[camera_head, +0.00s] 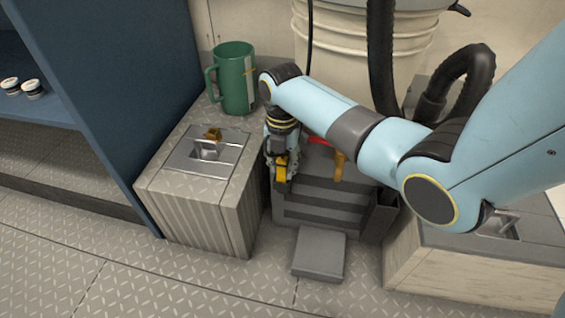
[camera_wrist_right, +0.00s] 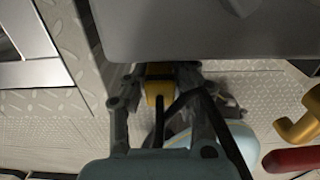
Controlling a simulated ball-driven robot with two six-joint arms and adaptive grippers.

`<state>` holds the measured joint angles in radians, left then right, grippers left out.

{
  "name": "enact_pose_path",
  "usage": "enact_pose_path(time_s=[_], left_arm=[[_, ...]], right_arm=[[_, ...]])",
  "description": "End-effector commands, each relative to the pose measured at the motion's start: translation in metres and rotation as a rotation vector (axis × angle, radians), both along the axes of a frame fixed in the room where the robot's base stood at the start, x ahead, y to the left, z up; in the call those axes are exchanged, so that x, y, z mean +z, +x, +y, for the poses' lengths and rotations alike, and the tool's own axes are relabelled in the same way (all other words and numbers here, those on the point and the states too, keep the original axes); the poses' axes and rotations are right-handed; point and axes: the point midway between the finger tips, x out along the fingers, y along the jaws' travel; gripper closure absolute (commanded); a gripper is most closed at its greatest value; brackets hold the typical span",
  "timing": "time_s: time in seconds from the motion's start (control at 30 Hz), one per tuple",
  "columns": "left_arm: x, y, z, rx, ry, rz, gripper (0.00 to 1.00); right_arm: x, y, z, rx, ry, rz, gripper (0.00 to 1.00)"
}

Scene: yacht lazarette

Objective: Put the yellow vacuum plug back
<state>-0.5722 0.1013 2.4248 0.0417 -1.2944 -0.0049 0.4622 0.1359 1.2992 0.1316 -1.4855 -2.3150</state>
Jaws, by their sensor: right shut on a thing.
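My right gripper (camera_head: 281,178) is shut on the yellow plug (camera_head: 281,168), beside the left side of a dark grey stepped unit (camera_head: 318,213). In the right wrist view my gripper (camera_wrist_right: 160,75) has the yellow plug (camera_wrist_right: 157,92) between its two fingers, and a black cord runs from it. The plug's far end is close to the edge of a grey body (camera_wrist_right: 200,30), and I cannot tell whether they touch. No socket can be made out. My left gripper is not in view.
A green mug (camera_head: 234,80) and a steel-latched hatch (camera_head: 204,152) are on the box at left. A red handle (camera_head: 320,141) and a brass-coloured fitting (camera_head: 339,166) are right of my gripper. A white bucket (camera_head: 345,45) and black hose (camera_head: 381,60) stand behind.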

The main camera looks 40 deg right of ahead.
Motion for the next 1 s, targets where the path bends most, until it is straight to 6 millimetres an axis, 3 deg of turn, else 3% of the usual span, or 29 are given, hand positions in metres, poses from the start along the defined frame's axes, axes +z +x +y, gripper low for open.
enact_pose_path(time_s=[1.0], left_arm=[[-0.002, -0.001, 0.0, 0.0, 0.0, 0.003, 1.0]], right_arm=[[-0.012, 0.0, 0.0, 0.0, 0.001, -0.001, 1.0]])
